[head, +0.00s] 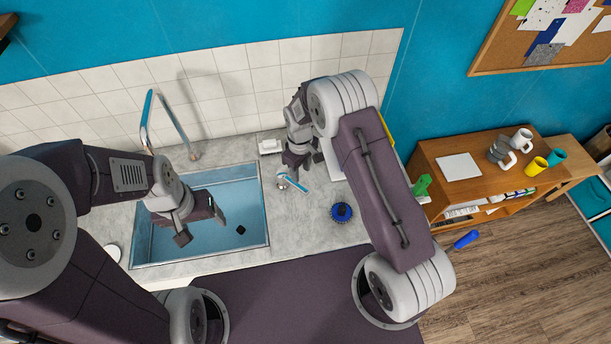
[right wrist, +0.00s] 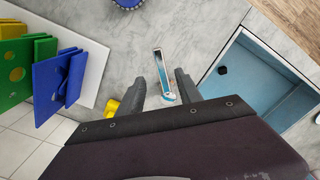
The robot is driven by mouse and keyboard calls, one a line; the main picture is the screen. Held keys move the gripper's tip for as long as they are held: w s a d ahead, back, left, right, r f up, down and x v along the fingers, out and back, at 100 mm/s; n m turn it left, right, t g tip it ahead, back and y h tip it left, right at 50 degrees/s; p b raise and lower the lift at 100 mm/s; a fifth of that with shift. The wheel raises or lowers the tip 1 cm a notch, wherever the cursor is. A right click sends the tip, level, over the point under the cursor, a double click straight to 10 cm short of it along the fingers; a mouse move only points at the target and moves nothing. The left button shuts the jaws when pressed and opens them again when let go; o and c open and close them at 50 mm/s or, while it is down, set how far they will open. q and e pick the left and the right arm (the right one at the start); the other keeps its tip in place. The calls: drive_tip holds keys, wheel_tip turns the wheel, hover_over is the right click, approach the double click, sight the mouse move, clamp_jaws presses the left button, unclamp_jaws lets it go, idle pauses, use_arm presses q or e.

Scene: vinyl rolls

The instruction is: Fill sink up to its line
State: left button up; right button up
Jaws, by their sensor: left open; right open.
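The sink (head: 256,204) is a blue rectangular basin set in the grey counter, with a small black drain (head: 241,230) on its floor. I cannot make out a water level or a line. The tall faucet (head: 178,122) stands behind it, and no stream shows. A blue-and-silver lever handle (head: 293,182) is on the counter right of the sink. My left gripper (head: 202,227) is open above the basin. My right gripper (head: 303,166) is open beside the lever. In the right wrist view the lever (right wrist: 161,72) appears between its fingers; contact cannot be told.
A blue round brush (head: 341,212) lies on the counter at the right. A white soap holder (head: 270,146) stands by the tiled wall. Blue, green and yellow boards (right wrist: 52,76) stand on a white base. A wooden shelf (head: 428,163) with mugs is further right.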

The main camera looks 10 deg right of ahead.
sight(300, 186)
wheel_tip(300, 186, down, 8)
drive_tip(key=p, duration=0.3)
drive_tip(key=shift+a+f, duration=0.2)
drive_tip(key=shift+f, duration=0.4)
drive_tip(key=shift+d, duration=0.1)
drive_tip(key=shift+c, duration=0.6)
clamp_jaws()
use_arm(q)
wheel_tip(300, 186, up, 4)
drive_tip(key=shift+a+f, duration=0.1)
drive_tip(key=shift+f, duration=0.1)
use_arm(e)
drive_tip(key=shift+w+r, duration=0.1)
drive_tip(key=shift+w, duration=0.05)
use_arm(q)
drive_tip(key=shift+f, duration=0.1)
